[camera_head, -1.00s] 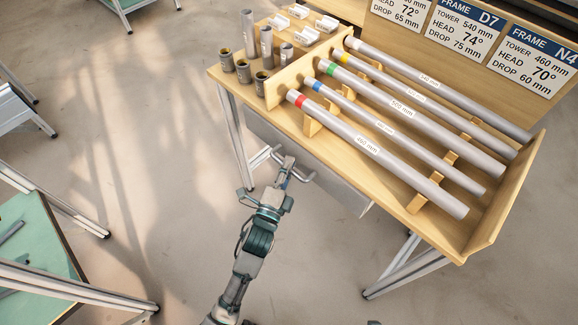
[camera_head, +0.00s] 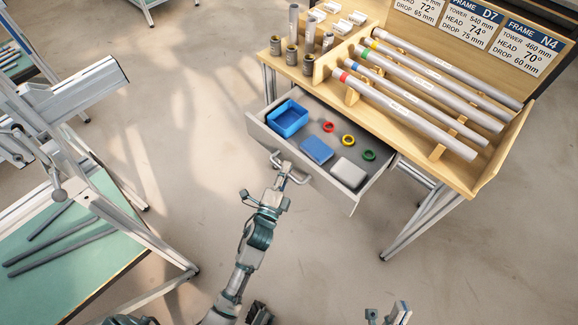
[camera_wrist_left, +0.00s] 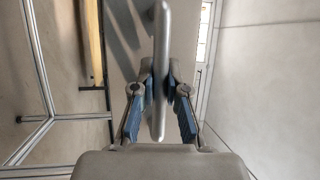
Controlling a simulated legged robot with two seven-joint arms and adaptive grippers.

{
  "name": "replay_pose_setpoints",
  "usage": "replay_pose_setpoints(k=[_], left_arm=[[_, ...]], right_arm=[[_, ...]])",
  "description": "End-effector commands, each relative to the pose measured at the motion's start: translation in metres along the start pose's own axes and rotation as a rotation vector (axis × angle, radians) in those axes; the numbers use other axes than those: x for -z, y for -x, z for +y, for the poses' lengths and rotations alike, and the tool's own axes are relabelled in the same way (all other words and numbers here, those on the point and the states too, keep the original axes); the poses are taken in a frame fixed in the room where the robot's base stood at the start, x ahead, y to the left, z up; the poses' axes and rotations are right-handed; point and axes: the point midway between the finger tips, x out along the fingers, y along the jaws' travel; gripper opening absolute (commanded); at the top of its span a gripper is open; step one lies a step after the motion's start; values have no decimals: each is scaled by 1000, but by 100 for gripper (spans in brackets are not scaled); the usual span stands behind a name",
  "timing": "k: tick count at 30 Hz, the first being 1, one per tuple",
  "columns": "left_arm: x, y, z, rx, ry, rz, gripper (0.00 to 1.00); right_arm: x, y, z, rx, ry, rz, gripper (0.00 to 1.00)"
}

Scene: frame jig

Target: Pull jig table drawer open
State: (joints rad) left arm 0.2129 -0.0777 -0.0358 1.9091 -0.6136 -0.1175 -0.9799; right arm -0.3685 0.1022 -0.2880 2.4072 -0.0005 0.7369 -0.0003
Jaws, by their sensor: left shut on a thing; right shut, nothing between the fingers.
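The jig table drawer (camera_head: 262,133) stands open, pulled out from under the wooden jig table top (camera_head: 408,158). Its inside shows in the head view. My left gripper (camera_head: 284,172) is shut on the drawer handle (camera_head: 300,180), a grey bar on the drawer front. In the left wrist view the handle (camera_wrist_left: 161,60) runs between the blue-padded fingers (camera_wrist_left: 160,92). The drawer holds a blue bin (camera_head: 287,118), a blue block (camera_head: 317,150), a light grey block (camera_head: 348,173) and red, yellow and green rings (camera_head: 348,140). My right gripper (camera_head: 390,314) is shut and empty at the bottom edge, partly cut off.
Several labelled tubes (camera_head: 430,85) lie in a rack on the table top, with grey cups (camera_head: 291,55) at its left end. A green-topped bench (camera_head: 95,255) with an aluminium frame stands at the left. The floor (camera_head: 210,130) between is clear.

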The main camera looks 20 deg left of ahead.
Motion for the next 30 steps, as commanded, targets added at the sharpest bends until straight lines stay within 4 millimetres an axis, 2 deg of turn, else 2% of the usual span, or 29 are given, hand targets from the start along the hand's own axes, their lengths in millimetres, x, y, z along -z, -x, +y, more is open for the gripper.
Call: replay_pose_setpoints(k=[7, 19, 20, 21, 23, 30], left_arm=[[-5, 9, 3, -9, -1, -3, 0], [-5, 10, 4, -12, -1, -3, 0], [-5, 10, 4, -12, -1, -3, 18], [-5, 10, 4, -11, -1, -3, 28], [-5, 10, 3, -10, -1, -2, 39], [-4, 10, 0, -3, 0, 0, 39]], right_arm=[[-14, -3, 1, 1, 7, -91, 0], [-17, -3, 1, 0, 7, -105, 0], [-17, -3, 1, 0, 7, -105, 0], [-17, -3, 1, 0, 7, -105, 0], [-17, -3, 1, 0, 7, -104, 0], [-16, -4, 1, 0, 7, -103, 0]])
